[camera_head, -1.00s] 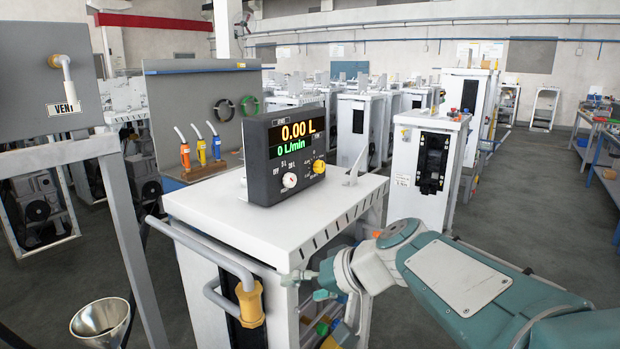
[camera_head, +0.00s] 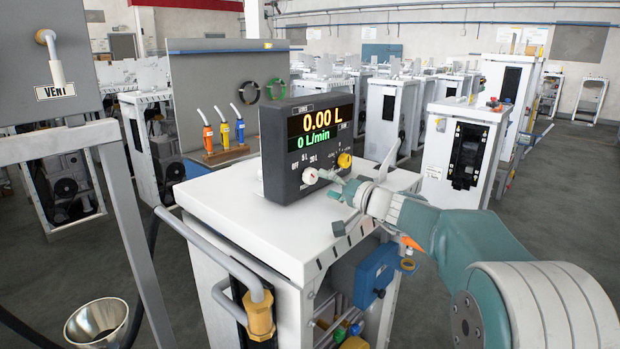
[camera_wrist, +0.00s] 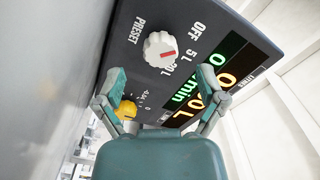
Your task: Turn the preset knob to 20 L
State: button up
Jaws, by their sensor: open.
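The dispenser's dark display box (camera_head: 285,150) stands on a white cabinet and reads 0.00 L and 0 L/min. The white preset knob (camera_head: 310,175) is low on its front, with OFF, 5 L and 20 L printed around it. In the wrist view the knob (camera_wrist: 158,48) has a red mark that appears to face the 5 L label. My gripper (camera_head: 328,184) is open in front of the panel, close to the knob. In the wrist view my gripper (camera_wrist: 168,86) has its fingers spread apart, with the knob beyond the tips and nothing between them. The 20 L label is partly covered there.
A yellow knob (camera_head: 344,160) sits to the right of the preset knob; it also shows beside one finger in the wrist view (camera_wrist: 126,109). The white cabinet top (camera_head: 290,228) is mostly clear.

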aim_at(314, 178)
jog(key=x, duration=0.4)
jog(key=shift+w+d, duration=0.2)
jog(key=shift+w, duration=0.25)
jog(key=shift+w+a, duration=0.15)
jog(key=shift+a, duration=0.55)
jog(key=c, duration=1.1)
